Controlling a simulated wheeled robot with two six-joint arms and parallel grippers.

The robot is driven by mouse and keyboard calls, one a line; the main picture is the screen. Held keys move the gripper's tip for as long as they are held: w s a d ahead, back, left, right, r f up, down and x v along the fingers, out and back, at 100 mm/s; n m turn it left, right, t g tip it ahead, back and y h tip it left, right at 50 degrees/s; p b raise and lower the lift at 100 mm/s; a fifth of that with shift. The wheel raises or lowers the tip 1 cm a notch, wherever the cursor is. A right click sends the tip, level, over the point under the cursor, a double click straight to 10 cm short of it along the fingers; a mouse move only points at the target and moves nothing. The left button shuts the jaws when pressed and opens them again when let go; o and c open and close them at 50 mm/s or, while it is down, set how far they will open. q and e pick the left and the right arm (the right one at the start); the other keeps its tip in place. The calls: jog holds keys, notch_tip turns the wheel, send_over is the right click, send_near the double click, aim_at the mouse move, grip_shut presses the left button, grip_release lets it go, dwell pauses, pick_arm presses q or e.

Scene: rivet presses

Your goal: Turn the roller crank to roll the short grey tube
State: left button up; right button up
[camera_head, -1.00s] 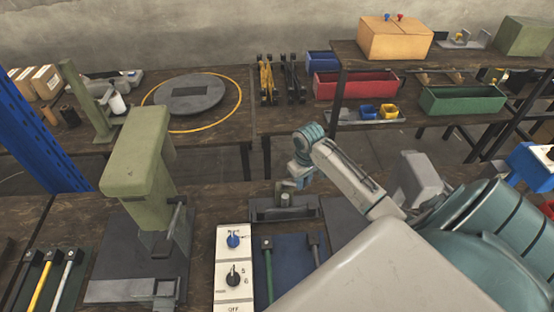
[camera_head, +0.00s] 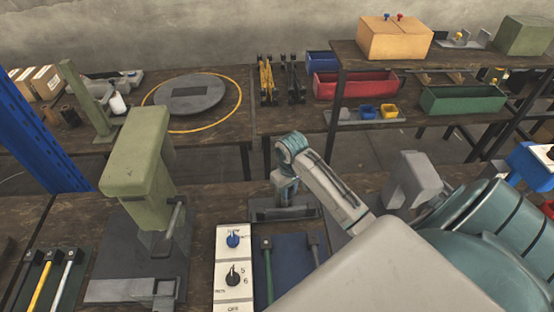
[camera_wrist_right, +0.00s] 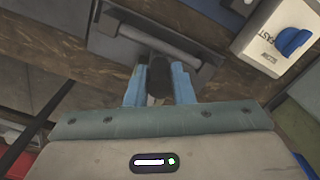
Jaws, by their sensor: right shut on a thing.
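My right gripper (camera_head: 286,186) reaches down at the roller unit (camera_head: 272,213), a grey base plate near the middle of the bench. In the right wrist view my gripper (camera_wrist_right: 158,78) has its two blue fingers closed around a dark upright grip, which I take for the roller crank's handle (camera_wrist_right: 158,80). Behind it a grey cylinder (camera_wrist_right: 170,46) lies across the unit's dark plate. I cannot tell whether this is the short grey tube or a roller. The gripper hides much of the unit in the head view. My left gripper is out of view.
A white control panel (camera_head: 234,290) with blue and black knobs stands left of the roller unit. A blue mat (camera_head: 293,262) with long-handled tools lies in front. A green press (camera_head: 140,160) stands at left. A grey arch-shaped block (camera_head: 405,180) stands at right.

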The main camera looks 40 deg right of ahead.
jog(key=shift+w+a, duration=0.6)
jog(key=shift+a, duration=0.2)
jog(key=shift+w+a, duration=0.55)
jog(key=shift+a, duration=0.2)
jog(key=shift+w+a, duration=0.2)
jog(key=shift+w, duration=0.55)
jog(key=shift+w+a, duration=0.2)
jog(key=shift+w, duration=0.55)
jog(key=shift+w+d, duration=0.25)
jog(key=shift+w, duration=0.65)
jog(key=shift+w+d, duration=0.2)
jog(key=shift+w, duration=0.65)
jog(key=shift+w+d, duration=0.65)
jog(key=shift+d, duration=0.25)
jog(key=shift+w+d, duration=0.65)
jog(key=shift+d, duration=0.2)
jog(key=o, duration=1.2)
jog(key=shift+s+d, duration=0.1)
jog(key=shift+s, duration=0.05)
jog(key=o, duration=0.5)
jog(key=shift+o, duration=0.2)
